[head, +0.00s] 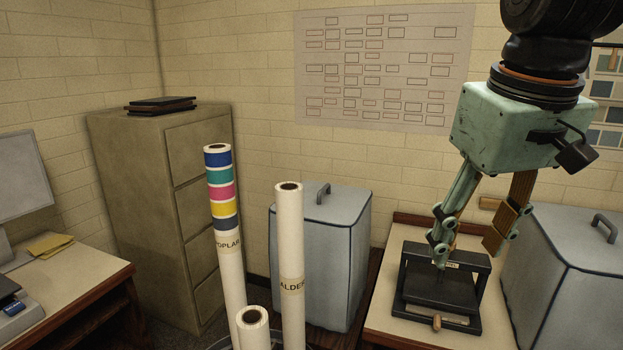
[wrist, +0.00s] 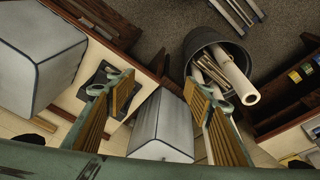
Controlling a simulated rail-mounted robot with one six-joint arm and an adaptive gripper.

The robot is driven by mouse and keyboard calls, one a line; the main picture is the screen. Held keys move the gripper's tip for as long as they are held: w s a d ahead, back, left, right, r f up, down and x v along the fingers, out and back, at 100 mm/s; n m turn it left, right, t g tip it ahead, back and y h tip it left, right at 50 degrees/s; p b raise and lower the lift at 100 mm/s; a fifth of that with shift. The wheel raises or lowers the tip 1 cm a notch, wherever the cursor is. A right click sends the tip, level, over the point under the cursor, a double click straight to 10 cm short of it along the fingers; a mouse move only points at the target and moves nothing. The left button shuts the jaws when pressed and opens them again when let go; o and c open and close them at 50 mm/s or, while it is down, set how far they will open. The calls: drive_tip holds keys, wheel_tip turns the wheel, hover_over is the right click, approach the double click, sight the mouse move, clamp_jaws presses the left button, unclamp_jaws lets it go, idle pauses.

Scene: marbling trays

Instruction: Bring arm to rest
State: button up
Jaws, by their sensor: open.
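My gripper (head: 466,253) hangs from the green wrist housing at the upper right of the head view, its two wood-padded fingers apart and nothing between them. In the wrist view my gripper (wrist: 160,82) also shows open and empty. In the head view the fingers overlap the top of a small black press (head: 440,306) on a table. The press (wrist: 96,78) is partly hidden behind the left finger in the wrist view. I cannot tell the exact height of the fingertips above it.
Covered grey boxes stand left (head: 322,260) and right (head: 565,265) of the press. Tall paper rolls (head: 291,255) rise from a bin (wrist: 196,42) in front. A filing cabinet (head: 135,215) stands at the back left, a desk (head: 75,290) at the left.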

drive_tip(key=s+a+f+m+b, duration=0.1)
drive_tip(key=s+f, duration=0.3)
drive_tip(key=s, duration=0.4)
drive_tip(key=s+a+f+t+b, duration=0.1)
drive_tip(key=s+f, duration=0.3)
drive_tip(key=s, duration=0.5)
drive_tip(key=shift+a+f+m, duration=0.25)
drive_tip(key=shift+a+m, duration=0.1)
drive_tip(key=shift+m, duration=0.05)
drive_tip(key=shift+w+r, duration=0.1)
idle(0.5)
